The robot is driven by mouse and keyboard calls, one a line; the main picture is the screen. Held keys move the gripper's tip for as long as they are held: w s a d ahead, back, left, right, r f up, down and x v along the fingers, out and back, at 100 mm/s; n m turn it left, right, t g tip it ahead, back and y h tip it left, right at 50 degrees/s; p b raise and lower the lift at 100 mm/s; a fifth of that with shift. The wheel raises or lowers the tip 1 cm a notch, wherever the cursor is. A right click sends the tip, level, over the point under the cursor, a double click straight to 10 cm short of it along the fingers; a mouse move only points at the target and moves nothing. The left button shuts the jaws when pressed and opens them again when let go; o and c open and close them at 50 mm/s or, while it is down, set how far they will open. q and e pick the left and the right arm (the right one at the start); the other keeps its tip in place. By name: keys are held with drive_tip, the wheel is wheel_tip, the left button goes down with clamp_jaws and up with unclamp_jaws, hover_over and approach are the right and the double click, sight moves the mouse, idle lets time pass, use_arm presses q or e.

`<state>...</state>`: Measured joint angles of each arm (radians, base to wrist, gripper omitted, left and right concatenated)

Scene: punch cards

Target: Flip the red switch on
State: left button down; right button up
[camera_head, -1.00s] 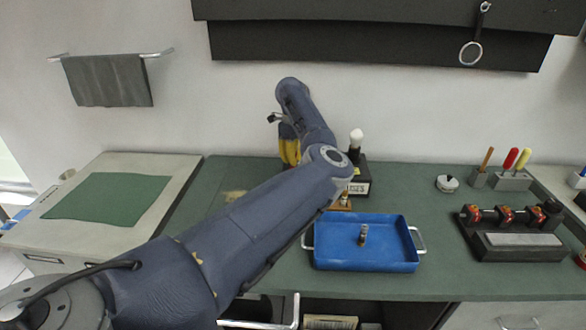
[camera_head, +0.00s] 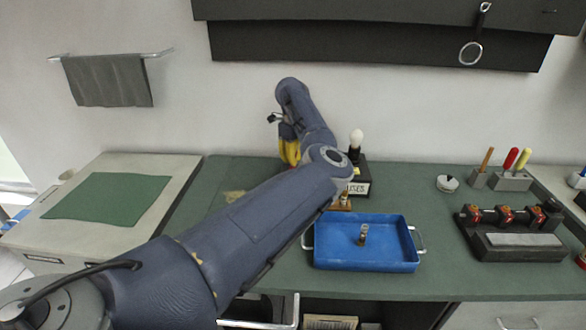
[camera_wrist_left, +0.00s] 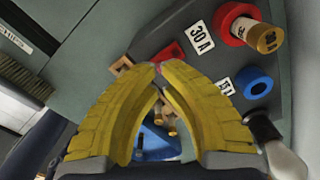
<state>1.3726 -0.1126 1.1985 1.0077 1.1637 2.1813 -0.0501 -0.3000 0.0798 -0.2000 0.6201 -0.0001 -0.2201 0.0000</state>
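A red switch part (camera_wrist_left: 171,52) shows in the left wrist view, on the grey-green panel just beyond my fingertips. My left gripper (camera_wrist_left: 158,70) has its yellow fingers brought together at the tips, with an arch-shaped gap behind them. Whether the tips touch the red part is unclear. In the head view my left gripper (camera_head: 290,150) points down behind my forearm, left of the white bulb (camera_head: 356,137). The switch is hidden there by my arm. My right gripper is out of view.
The panel bears a red ring with a fuse (camera_wrist_left: 266,38), a blue ring (camera_wrist_left: 254,82) and a "30 A" label (camera_wrist_left: 199,38). A blue tray (camera_head: 330,261) holding a small cylinder stands in front. A sharpening stone block (camera_head: 520,254) lies at right. The bench between them is clear.

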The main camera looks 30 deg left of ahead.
use_arm(q)
drive_tip(key=shift+f, duration=2)
idle(1.7)
drive_tip(key=shift+r, duration=3.55)
